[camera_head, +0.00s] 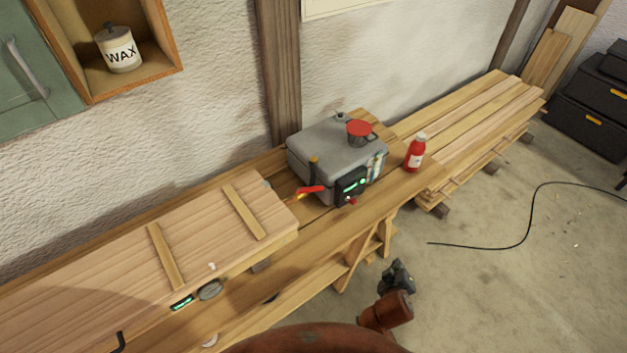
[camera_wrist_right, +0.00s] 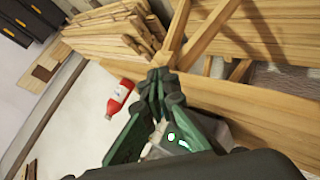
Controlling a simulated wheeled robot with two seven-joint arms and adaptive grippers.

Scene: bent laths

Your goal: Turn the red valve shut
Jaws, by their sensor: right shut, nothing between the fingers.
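The red valve lever (camera_head: 311,190) sticks out low on the left front of a grey steam box (camera_head: 330,145) on the bench. Its handle lies roughly level in the picture, pointing right. My right gripper (camera_head: 399,266) is in front of the bench, below and right of the valve and apart from it. It is shut and empty; in the right wrist view its fingertips (camera_wrist_right: 163,76) meet. The valve cannot be made out in that view, where the gripper hides much of the box. My left gripper is not in view.
A red bottle (camera_head: 414,153) stands right of the box, and a red-topped pot (camera_head: 358,132) sits on the box. A wide plank panel (camera_head: 200,235) lies on the bench at left. Stacked boards (camera_head: 480,110) are at right. A black cable (camera_head: 500,247) crosses the open floor.

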